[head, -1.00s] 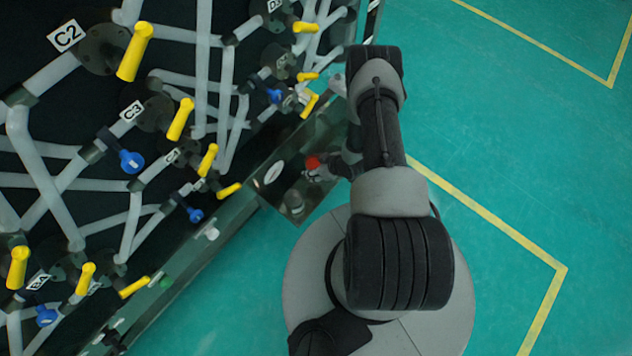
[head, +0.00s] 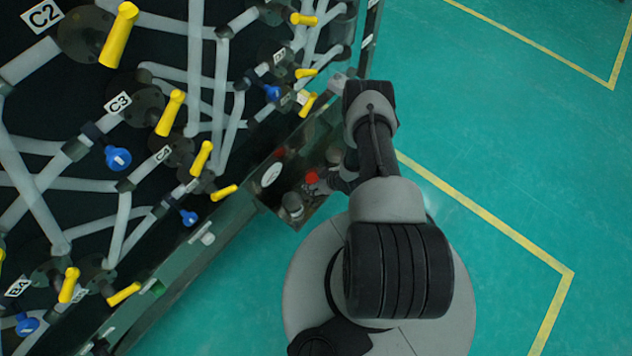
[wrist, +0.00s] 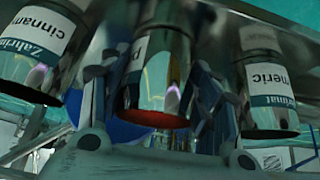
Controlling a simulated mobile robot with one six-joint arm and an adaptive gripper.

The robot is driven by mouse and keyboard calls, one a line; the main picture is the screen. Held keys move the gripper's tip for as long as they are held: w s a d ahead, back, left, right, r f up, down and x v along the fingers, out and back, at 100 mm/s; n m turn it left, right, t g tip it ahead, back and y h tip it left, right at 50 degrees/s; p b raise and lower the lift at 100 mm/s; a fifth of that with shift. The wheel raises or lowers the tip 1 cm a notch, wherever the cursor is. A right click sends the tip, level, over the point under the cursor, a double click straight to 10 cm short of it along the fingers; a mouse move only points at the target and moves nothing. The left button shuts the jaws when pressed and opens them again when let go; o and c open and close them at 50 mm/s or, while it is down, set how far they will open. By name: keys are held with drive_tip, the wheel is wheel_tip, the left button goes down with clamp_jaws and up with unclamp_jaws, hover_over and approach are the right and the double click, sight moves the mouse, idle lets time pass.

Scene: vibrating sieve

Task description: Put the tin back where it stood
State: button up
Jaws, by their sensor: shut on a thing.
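A silver tin with a red end (wrist: 158,75) is between the two fingers of my gripper (wrist: 155,125) in the wrist view. Its label is mostly hidden. In the head view the red end (head: 312,177) shows at my gripper (head: 318,186), over a glassy metal shelf (head: 275,196) on the panel's side. I cannot tell whether the tin touches the shelf. A cinnamon tin (wrist: 40,50) stands left of the held tin and another tin, its label ending in "meric" (wrist: 266,85), stands right, both apart from it. One silver tin (head: 292,205) shows at the shelf's near end.
A dark panel with grey pipes, yellow handles (head: 170,112) and blue valves (head: 118,158) fills the left of the head view. Open green floor (head: 510,160) with yellow lines lies to the right.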

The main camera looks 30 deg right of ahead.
drive_tip(key=o, duration=1.1)
drive_tip(key=shift+f, duration=0.1)
drive_tip(key=shift+o, duration=0.2)
drive_tip(key=p+v, duration=0.5)
drive_tip(key=v, duration=0.7)
